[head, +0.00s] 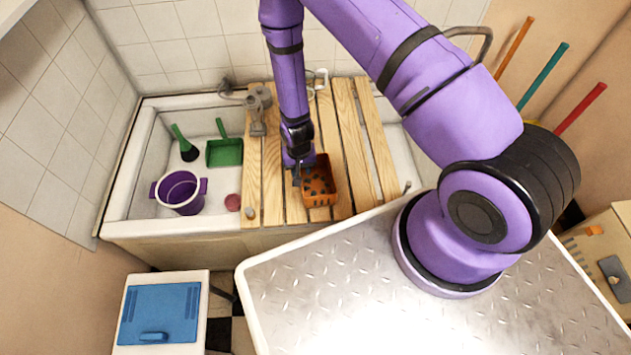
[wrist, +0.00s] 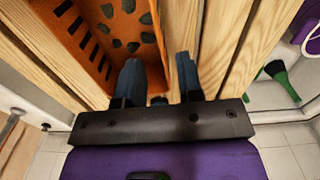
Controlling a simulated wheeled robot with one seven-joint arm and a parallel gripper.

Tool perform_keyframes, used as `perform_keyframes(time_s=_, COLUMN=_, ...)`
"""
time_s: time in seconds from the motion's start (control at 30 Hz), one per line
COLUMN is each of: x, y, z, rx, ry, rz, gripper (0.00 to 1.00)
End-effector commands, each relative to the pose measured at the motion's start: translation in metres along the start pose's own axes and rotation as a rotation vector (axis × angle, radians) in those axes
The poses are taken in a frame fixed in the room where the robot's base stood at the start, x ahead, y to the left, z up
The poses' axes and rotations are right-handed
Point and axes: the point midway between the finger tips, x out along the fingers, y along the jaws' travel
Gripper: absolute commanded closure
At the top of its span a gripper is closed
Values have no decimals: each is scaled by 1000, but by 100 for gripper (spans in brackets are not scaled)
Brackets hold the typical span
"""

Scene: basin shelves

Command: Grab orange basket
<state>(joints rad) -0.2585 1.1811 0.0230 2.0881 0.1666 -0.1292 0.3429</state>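The orange basket (head: 320,184) sits on the wooden slats over the basin, with dark holes in its bottom. It also shows in the wrist view (wrist: 85,42), at the upper left. My gripper (head: 297,177) points down at the basket's left edge. In the wrist view my gripper (wrist: 159,75) has its two dark fingers apart. The left finger overlaps the basket's inside, and the right finger is over the slats outside it. The basket's side wall shows between them; I cannot tell whether either finger touches it.
The wooden slats (head: 270,205) bridge the basin. In the basin to the left are a purple bucket (head: 181,190), a green dustpan (head: 225,152), a green brush (head: 186,146) and a reddish round object (head: 232,202). A metal tap (head: 256,112) stands left of my arm.

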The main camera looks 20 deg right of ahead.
Motion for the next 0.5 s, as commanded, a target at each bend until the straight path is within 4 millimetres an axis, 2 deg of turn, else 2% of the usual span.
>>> perform_keyframes(time_s=0.13, x=20, y=0, z=0, rx=0, ry=-2, rz=1, gripper=66)
perform_keyframes(time_s=0.37, x=33, y=0, z=0, rx=0, ry=-1, rz=0, gripper=66)
perform_keyframes(time_s=0.5, x=47, y=-1, z=-1, rx=0, ry=-1, rz=0, gripper=66)
